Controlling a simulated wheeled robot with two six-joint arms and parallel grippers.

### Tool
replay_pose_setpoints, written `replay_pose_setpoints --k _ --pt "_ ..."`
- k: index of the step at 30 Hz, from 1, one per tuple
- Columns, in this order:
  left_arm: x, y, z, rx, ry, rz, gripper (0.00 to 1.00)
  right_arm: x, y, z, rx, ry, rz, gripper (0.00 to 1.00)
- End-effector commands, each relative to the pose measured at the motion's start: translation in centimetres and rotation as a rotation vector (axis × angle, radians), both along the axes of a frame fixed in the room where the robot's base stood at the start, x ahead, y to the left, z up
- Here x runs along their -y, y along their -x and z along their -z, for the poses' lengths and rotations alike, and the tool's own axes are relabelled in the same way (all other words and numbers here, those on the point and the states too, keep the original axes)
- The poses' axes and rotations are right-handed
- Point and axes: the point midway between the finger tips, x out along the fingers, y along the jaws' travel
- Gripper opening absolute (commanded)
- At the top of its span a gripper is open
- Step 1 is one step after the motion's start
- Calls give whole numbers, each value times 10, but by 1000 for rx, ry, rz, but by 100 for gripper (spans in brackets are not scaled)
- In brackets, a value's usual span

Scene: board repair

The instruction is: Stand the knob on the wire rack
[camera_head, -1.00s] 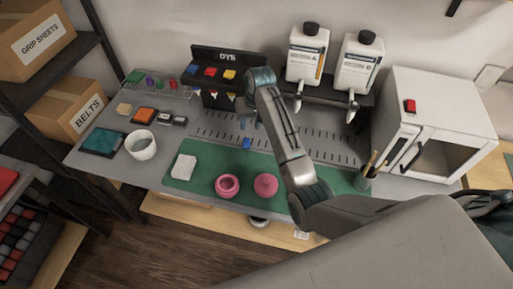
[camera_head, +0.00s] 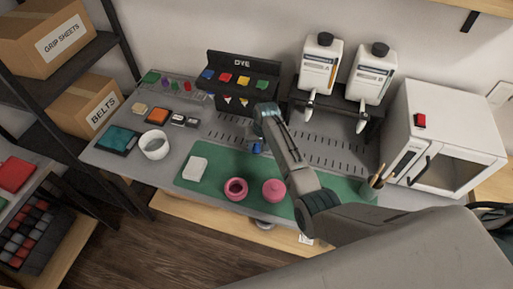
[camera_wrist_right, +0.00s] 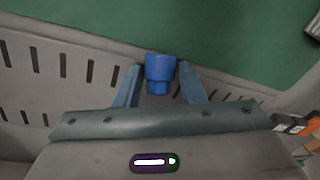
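A blue knob (camera_head: 256,148) stands on the slotted grey panel just behind the green mat. In the right wrist view the knob (camera_wrist_right: 160,70) shows as a wide cup-like part over a narrower end. My right gripper (camera_wrist_right: 160,82) is open, with one finger on each side of the knob and a small gap showing on both sides. In the head view my right gripper (camera_head: 258,140) is above the knob and partly hides it. The wire rack (camera_head: 172,86) is at the back left, with several small coloured pieces on it. My left gripper is not in view.
A dye stand (camera_head: 240,75) stands at the back, beside two white bottles (camera_head: 319,65). Pink pots (camera_head: 236,189) and a white block (camera_head: 195,169) are on the green mat (camera_head: 215,183). A white cup (camera_head: 155,145) and ink pads are left. A white oven (camera_head: 445,140) stands right.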

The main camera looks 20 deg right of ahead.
Motion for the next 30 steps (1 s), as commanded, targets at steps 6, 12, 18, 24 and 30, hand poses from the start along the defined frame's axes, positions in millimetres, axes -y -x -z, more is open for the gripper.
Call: replay_pose_setpoints --k 6,12,18,24,30 --pt "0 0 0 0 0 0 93 0 0 0 0 0 0 24" --pt "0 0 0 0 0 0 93 0 0 0 0 0 0 7" --pt "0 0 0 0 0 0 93 0 0 0 0 0 0 4" --pt "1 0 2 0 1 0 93 0 0 -4 0 0 0 0" --pt "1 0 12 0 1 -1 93 0 -1 -24 4 0 0 0"
